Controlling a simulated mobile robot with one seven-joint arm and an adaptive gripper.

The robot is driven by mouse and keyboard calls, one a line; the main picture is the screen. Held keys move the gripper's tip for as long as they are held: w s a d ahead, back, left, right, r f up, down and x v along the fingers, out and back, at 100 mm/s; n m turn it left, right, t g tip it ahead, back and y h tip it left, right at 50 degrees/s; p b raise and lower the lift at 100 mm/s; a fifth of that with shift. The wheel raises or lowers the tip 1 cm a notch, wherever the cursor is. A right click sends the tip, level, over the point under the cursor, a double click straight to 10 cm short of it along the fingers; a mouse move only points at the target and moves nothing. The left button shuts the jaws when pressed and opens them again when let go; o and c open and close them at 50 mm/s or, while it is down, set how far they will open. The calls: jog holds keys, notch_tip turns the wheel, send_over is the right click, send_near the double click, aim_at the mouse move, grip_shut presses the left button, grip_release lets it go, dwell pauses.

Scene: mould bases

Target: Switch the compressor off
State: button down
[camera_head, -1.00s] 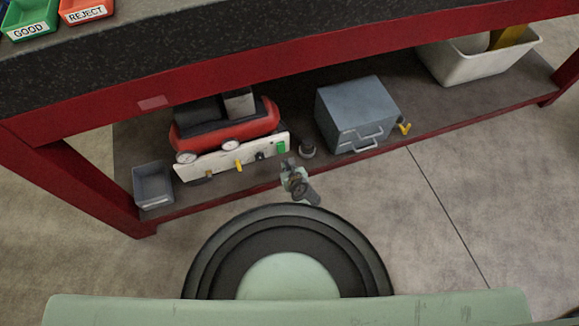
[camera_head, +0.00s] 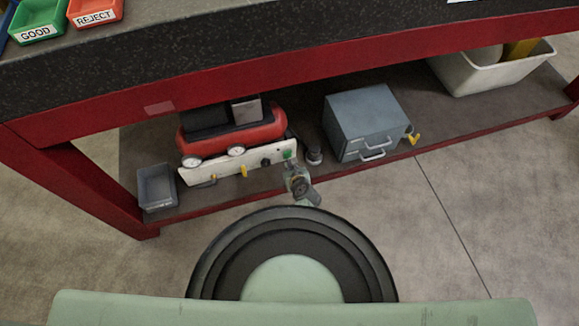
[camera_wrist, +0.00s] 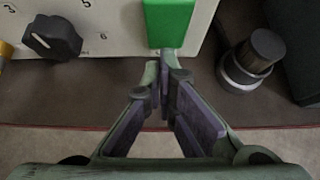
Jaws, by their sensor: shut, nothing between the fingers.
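The red compressor (camera_head: 262,133) sits on the lower shelf, with a pale control panel (camera_head: 215,171) along its front. The green switch (camera_head: 287,155) is at the panel's right end; it shows large at the top of the wrist view (camera_wrist: 168,22). My gripper (camera_wrist: 161,66) is shut and empty. Its fingertips are at the switch's lower edge; I cannot tell whether they touch it. In the head view my gripper (camera_head: 292,166) partly covers the switch. A black knob (camera_wrist: 52,38) with numbers around it is left of the switch.
A dark cylindrical fitting (camera_wrist: 250,60) stands close right of the switch. A grey drawer box (camera_head: 365,120) is right of the compressor, a small grey bin (camera_head: 156,187) left. The red bench edge (camera_head: 320,68) overhangs the shelf. A white bin (camera_head: 490,75) stands far right.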

jog(key=shift+r, duration=0.15)
jog(key=shift+r+p, duration=0.75)
jog(key=shift+p, duration=0.2)
